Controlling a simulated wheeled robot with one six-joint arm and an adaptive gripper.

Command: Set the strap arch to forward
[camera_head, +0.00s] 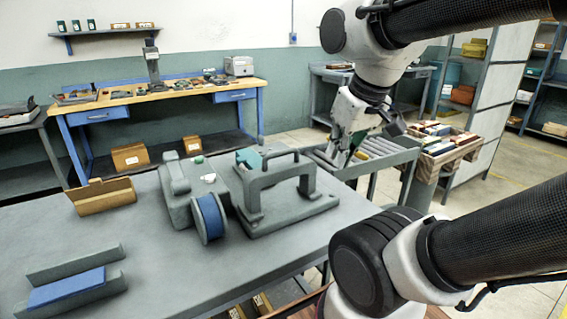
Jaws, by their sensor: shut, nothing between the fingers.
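The grey strap arch (281,178) stands upright over a flat grey base (296,215) on the near table. A small teal block (248,158) shows behind its left end. To its left is a grey machine body (178,188) with a blue wheel (209,216) at its front. My gripper (345,162) points down to the right of the arch and above its level, near the table's right edge. It looks apart from the arch and holds nothing. The fingers are small in the view, and their gap is hard to see.
A tan open holder (102,196) and a grey channel with a blue slab (68,287) lie left on the table (165,285). The table's front middle is clear. A roller conveyor (380,160) and a crate of boxes (440,142) stand behind my gripper.

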